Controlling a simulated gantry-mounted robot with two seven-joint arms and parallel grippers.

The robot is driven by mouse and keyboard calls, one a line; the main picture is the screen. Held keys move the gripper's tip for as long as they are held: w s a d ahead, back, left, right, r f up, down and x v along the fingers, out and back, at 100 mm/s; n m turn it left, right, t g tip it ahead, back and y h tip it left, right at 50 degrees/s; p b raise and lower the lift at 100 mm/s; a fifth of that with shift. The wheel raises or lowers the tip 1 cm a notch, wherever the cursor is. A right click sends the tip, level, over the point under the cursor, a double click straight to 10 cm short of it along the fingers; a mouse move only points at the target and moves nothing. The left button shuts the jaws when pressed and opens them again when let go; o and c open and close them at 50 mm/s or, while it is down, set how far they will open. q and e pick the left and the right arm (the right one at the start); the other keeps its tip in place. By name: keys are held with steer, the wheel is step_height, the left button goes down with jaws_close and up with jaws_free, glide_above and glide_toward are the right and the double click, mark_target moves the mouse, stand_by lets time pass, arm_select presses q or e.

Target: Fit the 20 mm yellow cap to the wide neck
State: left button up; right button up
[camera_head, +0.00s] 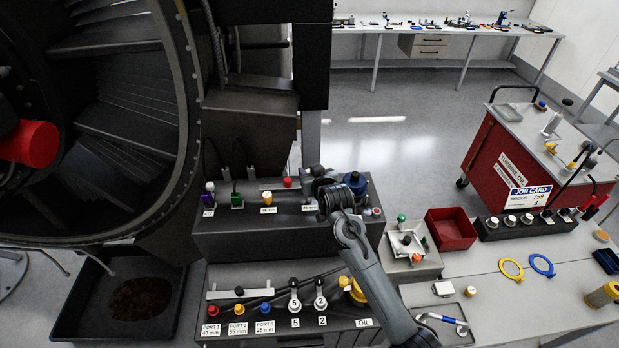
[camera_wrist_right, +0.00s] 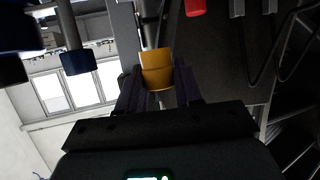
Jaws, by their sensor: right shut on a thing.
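My right gripper (camera_head: 316,180) reaches over the upper black bench, its jaws mostly hidden by my own wrist in the head view. In the right wrist view its two dark fingers (camera_wrist_right: 158,90) are shut on a yellow cap (camera_wrist_right: 157,68). The held cap cannot be made out in the head view. A grey metal post (camera_wrist_right: 150,25) shows just beyond the cap; I cannot tell whether they touch. A yellow fitting with a white top (camera_head: 267,196) stands on the upper bench, left of the gripper. I cannot tell which fitting is the wide neck. My left gripper is out of view.
Nearby stand a purple fitting (camera_head: 210,190), a green one (camera_head: 237,197), a red one (camera_head: 288,182) and a blue one (camera_head: 358,182). The lower bench (camera_head: 240,285) carries coloured ports and numbered handles. A red bin (camera_head: 451,229) and small tray are right. The turbofan fills the left.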

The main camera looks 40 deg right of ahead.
steer(key=shift+w, duration=0.35)
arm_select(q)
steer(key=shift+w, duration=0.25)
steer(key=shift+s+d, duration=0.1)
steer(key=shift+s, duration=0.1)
arm_select(e)
steer(key=shift+s, duration=0.1)
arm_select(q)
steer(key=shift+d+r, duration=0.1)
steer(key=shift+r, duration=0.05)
arm_select(e)
steer(key=shift+p, duration=0.4)
steer(key=shift+f+b, duration=1.25)
steer(key=shift+f, duration=1.4)
arm_select(q)
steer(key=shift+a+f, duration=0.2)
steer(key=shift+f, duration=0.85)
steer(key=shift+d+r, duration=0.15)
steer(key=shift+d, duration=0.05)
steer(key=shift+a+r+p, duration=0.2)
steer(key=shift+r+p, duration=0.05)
steer(key=shift+p, duration=0.15)
arm_select(e)
steer(key=shift+f, duration=0.35)
